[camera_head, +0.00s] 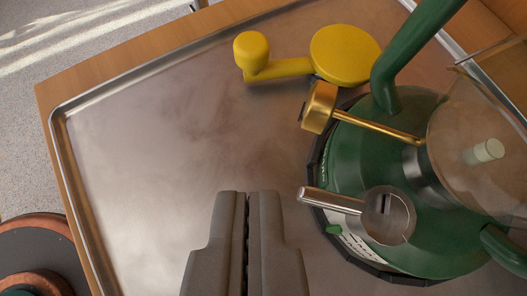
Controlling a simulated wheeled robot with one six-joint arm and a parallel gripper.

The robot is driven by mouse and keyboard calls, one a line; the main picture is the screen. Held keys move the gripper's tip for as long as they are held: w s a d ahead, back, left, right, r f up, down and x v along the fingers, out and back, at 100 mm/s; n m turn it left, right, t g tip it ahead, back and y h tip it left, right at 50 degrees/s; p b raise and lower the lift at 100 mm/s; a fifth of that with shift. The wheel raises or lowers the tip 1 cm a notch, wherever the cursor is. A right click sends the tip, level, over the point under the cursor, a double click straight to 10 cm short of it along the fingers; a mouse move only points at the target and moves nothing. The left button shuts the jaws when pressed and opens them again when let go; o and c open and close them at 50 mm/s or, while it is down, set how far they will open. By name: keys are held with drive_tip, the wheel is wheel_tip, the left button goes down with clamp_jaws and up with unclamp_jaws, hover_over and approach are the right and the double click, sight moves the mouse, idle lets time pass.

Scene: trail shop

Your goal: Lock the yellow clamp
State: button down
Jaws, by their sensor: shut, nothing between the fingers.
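A yellow lever (278,67) with a round knob and a wide disc end lies over the metal tray, behind the green machine; it looks like the yellow clamp. Whether it is locked I cannot tell. The green machine (350,160) stands at the right, with a brass bar and square brass end (319,107) and a silver handle (333,200) on its near side. My gripper (246,196) is at the bottom middle, shut and empty. It is left of the silver handle and well short of the yellow lever, touching neither in this view.
The metal tray (150,140) has a raised rim and rests on a wooden top (75,85). Its left and middle are clear. A clear domed cover (480,130) sits on the machine. A green curved tube (405,55) rises beside the lever. Dark round objects (45,245) stand lower left.

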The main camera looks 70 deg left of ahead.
sight(235, 49)
drive_tip(key=x, duration=0.9)
drive_tip(key=shift+r, duration=0.1)
drive_tip(key=shift+w+a, duration=0.25)
drive_tip(key=shift+a, duration=0.85)
drive_tip(key=shift+w+a, duration=0.15)
drive_tip(key=shift+a, duration=0.5)
drive_tip(key=shift+a, duration=0.1)
drive_tip(key=a+m+t, duration=0.1)
drive_tip(key=m, duration=0.1)
drive_tip(key=s+a+m+t+h, duration=0.1)
drive_tip(key=a, duration=0.1)
drive_tip(key=shift+m+t, duration=0.4)
drive_tip(key=shift+w+a+m+t+h, duration=0.1)
drive_tip(key=shift+a+m+t+h, duration=0.6)
drive_tip(key=shift+m, duration=0.35)
drive_tip(key=shift+w+a+m+t+h, duration=0.1)
drive_tip(key=shift+a+m+t+h, duration=0.5)
drive_tip(key=shift+a+m, duration=0.35)
drive_tip(key=shift+w+a, duration=0.45)
drive_tip(key=shift+a, duration=0.4)
drive_tip(key=shift+w+a, duration=0.75)
drive_tip(key=shift+a, duration=0.25)
